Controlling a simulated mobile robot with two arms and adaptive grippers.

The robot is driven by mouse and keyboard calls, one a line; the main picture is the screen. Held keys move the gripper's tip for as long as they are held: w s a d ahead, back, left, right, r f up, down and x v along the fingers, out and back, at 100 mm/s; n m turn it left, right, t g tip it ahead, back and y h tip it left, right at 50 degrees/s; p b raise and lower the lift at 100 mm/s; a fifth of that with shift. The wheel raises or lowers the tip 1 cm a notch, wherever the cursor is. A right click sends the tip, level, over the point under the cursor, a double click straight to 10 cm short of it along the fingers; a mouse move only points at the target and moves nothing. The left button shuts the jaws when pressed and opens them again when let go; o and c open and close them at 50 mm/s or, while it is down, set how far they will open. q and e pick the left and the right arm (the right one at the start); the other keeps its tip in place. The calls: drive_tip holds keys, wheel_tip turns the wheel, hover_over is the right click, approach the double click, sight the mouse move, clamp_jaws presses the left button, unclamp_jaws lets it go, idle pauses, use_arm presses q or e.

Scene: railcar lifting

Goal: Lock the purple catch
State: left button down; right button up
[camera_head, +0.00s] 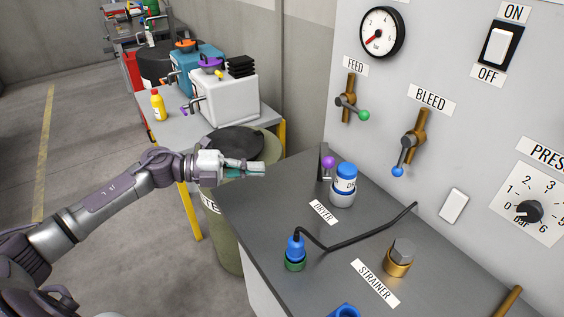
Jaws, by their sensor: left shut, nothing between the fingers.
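A purple ball knob (328,162) tops a small upright bracket beside the blue-and-white dryer canister (344,186), on the grey bench top. Whether this catch is locked I cannot tell. Purple parts also show on the white box (228,98) on the back table. My right gripper is not in view.
A black cable arches from the blue-and-green plug (295,252) across the bench to the panel. A brass strainer fitting (398,258) stands to the right. The feed valve (349,100) and bleed valve (411,145) jut from the panel. The barrel (232,145) stands left of the bench.

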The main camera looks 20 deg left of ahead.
use_arm(q)
drive_tip(key=r+p+x, duration=0.1)
drive_tip(key=p+x, duration=0.4)
drive_tip(key=x, duration=0.8)
drive_tip(key=shift+r, duration=0.15)
drive_tip(key=shift+w, duration=0.15)
